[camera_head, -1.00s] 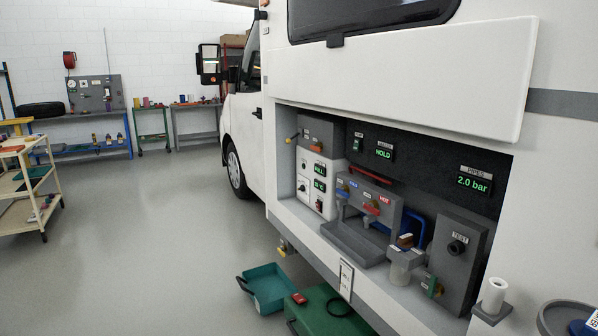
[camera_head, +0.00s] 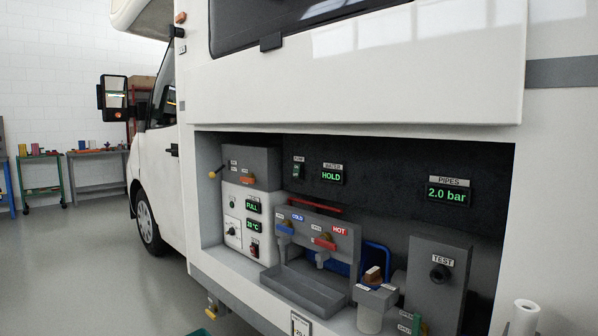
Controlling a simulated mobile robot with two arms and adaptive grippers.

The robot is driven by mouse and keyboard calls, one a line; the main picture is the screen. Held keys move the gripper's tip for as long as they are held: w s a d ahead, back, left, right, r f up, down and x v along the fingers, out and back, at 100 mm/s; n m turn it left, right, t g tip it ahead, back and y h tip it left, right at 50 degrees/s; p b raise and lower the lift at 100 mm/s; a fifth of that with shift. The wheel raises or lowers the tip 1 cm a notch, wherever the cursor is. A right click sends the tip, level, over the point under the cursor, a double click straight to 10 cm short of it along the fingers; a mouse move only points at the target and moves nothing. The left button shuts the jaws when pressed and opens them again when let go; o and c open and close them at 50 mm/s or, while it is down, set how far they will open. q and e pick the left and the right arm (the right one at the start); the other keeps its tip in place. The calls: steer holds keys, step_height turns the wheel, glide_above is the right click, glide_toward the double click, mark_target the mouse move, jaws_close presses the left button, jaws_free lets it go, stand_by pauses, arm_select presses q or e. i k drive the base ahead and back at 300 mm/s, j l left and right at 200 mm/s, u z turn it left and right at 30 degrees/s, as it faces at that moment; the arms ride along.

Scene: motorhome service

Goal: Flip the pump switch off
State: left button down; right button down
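The pump switch (camera_head: 297,171) is a small dark rocker with a pale green face, under a small label on the dark back panel of the motorhome's service bay. Which way it is tipped is too small to tell. Neither of my grippers is in view, and nothing touches the switch.
The open bay (camera_head: 480,290) holds a grey-white heater unit (camera_head: 240,215), a sink with cold and hot taps (camera_head: 312,285), and a grey TEST box (camera_head: 437,280). A pipes display (camera_head: 448,192) reads 2.0 bar. The raised hatch (camera_head: 360,80) overhangs. Grey floor (camera_head: 100,270) is clear at left.

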mark_target(297, 170)
steer(key=i+j, duration=0.2)
steer(key=i, duration=0.25)
steer(key=i+j, duration=0.2)
steer(key=i, duration=0.25)
steer(key=i+j, duration=0.2)
steer(key=i, duration=0.25)
